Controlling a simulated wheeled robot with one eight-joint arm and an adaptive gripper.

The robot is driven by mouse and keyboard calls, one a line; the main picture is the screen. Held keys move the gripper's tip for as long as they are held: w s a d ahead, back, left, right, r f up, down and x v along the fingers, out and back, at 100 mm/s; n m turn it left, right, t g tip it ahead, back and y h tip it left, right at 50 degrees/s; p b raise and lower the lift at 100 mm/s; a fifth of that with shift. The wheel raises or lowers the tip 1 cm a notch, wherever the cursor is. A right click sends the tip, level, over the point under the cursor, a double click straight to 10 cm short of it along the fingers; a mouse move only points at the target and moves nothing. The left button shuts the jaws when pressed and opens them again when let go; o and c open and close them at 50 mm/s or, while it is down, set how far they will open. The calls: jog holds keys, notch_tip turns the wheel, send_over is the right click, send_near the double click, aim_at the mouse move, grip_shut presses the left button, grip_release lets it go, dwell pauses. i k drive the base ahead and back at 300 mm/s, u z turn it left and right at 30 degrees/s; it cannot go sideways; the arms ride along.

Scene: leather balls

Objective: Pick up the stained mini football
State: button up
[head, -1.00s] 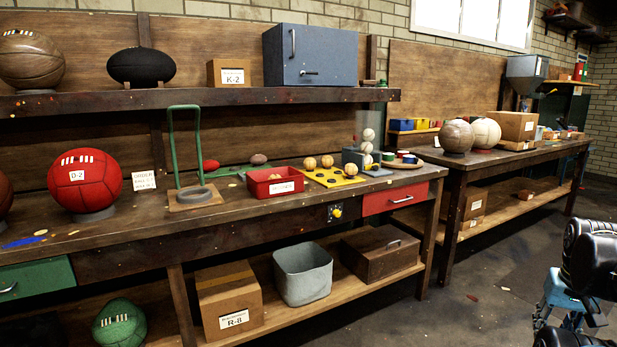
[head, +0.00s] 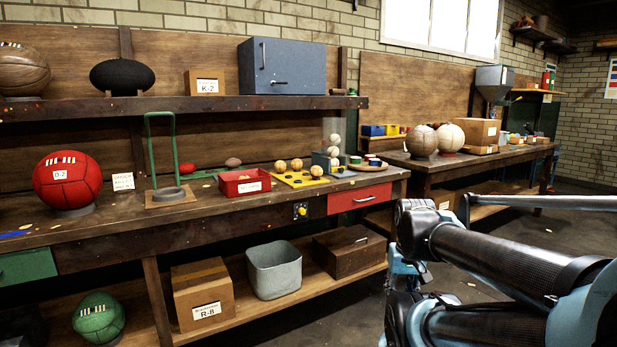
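Two small football-shaped things lie on the left workbench behind the red tray: a brownish one (head: 233,162) and a red one (head: 187,168), the red one partly behind the green wire stand. Both are too small in view to tell whether either is stained. My arm reaches in from the right in front of the benches, but my gripper cannot be made out.
The left workbench (head: 120,228) carries a large red ball (head: 68,182), a green wire stand (head: 172,195), a red tray (head: 244,184) and a yellow board (head: 300,181) with small balls. A shelf (head: 180,105) runs above. A second bench (head: 450,165) stands right. Floor shows between benches.

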aim_at(315, 172)
jog(key=u, duration=0.1)
jog(key=i, duration=1)
jog(key=z, duration=0.1)
